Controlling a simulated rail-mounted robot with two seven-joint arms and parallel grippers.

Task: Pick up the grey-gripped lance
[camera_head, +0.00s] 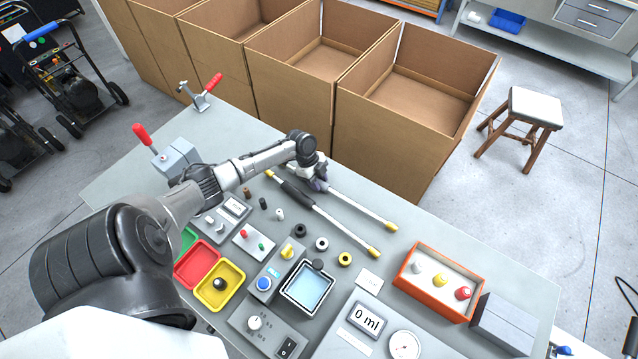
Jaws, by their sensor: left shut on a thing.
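Two lances with yellow tips lie on the grey bench, slanting down to the right. The nearer lance (333,224) has a dark grip. The farther lance (358,208) has a pale shaft, and its grip end is largely hidden by my gripper and wrist, so I cannot see the grip's colour clearly. My left gripper (318,183) reaches in from the left and is shut on the farther lance near its grip end. The lance appears at or close to the bench top. My right gripper is not in view.
Open cardboard boxes (385,138) stand along the bench's far edge. Black and yellow rings (345,259), a water basin (309,286), coloured trays (197,264) and an orange-rimmed box (411,268) crowd the near side. A red-handled clamp (205,93) stands at the far left corner.

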